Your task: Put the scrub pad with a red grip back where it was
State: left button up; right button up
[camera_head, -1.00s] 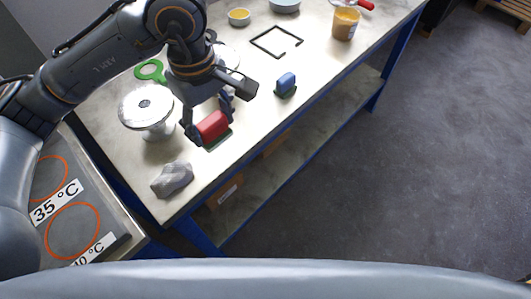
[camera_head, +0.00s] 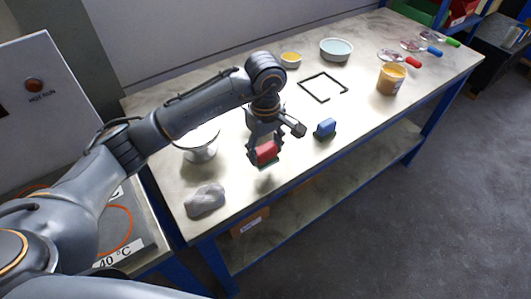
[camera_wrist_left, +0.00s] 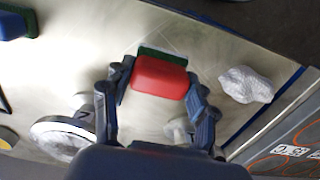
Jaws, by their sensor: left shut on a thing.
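The scrub pad with a red grip (camera_head: 266,152) has a red block on top and a thin green pad below. It also shows in the left wrist view (camera_wrist_left: 159,77). My left gripper (camera_head: 264,151) is shut on its red grip, with one finger on each side, as the left wrist view (camera_wrist_left: 158,90) shows. The pad is over the table (camera_head: 225,165) near its front edge; I cannot tell whether its green underside touches the surface. A black square outline (camera_head: 323,87) is marked further back on the table. My right gripper is not in view.
A blue-gripped scrub pad (camera_head: 325,128) stands to the right. An orange tub (camera_head: 391,78), bowls (camera_head: 336,50) and red, blue and green-handled tools stand at the back.

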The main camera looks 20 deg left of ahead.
aim_at(266, 157)
pick_arm(q)
jog(key=shift+w+a+f, duration=0.15)
jog(key=shift+w+f, duration=0.25)
jog(key=shift+f, duration=0.2)
notch_tip(266, 157, down, 2)
jog(key=shift+f+p, duration=0.1)
jog(key=shift+p, duration=0.75)
jog(key=shift+f, duration=0.4)
jog(key=shift+f, duration=0.15)
jog(key=o, duration=1.1)
